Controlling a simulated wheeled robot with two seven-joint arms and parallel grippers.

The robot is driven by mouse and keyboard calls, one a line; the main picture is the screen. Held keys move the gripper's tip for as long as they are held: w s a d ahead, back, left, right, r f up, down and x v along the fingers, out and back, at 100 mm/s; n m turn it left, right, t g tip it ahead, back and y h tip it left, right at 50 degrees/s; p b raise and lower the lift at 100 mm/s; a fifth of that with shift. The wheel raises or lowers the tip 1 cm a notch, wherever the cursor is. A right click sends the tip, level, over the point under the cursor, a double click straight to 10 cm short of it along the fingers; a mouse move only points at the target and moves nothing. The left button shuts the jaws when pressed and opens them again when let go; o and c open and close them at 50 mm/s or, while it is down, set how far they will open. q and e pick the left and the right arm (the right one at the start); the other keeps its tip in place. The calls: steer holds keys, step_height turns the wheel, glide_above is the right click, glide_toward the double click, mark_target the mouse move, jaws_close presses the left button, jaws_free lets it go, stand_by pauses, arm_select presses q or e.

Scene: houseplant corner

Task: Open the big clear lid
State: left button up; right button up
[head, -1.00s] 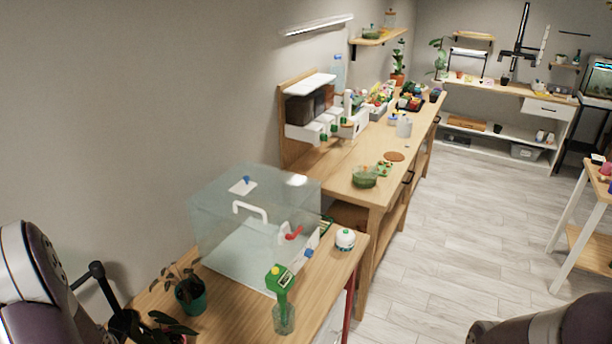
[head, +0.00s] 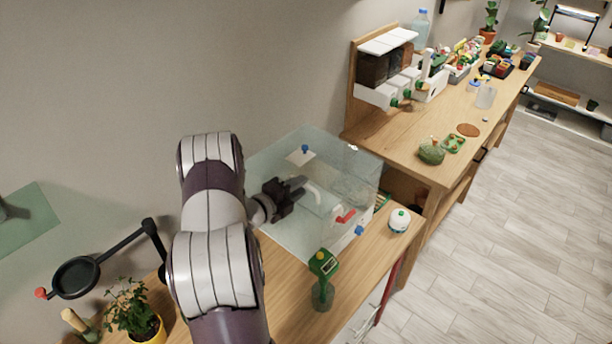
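The big clear lid (head: 330,150) tops a clear box on the wooden table and looks closed. A white handle (head: 327,201) stands on the lid. A red latch (head: 345,216) shows on the box's front side. My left gripper (head: 299,187) reaches over the lid from the left, with its dark fingers close to the handle. I cannot tell whether the fingers touch the handle or how far apart they are. My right gripper is not in view.
A potted plant (head: 131,309) and a black magnifier arm (head: 77,277) are at lower left. A longer bench (head: 400,138) stands behind.

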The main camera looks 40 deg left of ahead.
arm_select(q)
steer(key=shift+x, duration=0.8)
steer(key=shift+w+d+p, duration=0.15)
steer(key=shift+w+p, duration=0.05)
steer(key=shift+p, duration=0.1)
steer(key=shift+r, duration=0.15)
steer(key=shift+w, duration=0.3)
steer(key=shift+c, duration=0.6)
steer(key=shift+f, duration=0.25)
jaws_close()
steer(key=shift+r, duration=0.1)
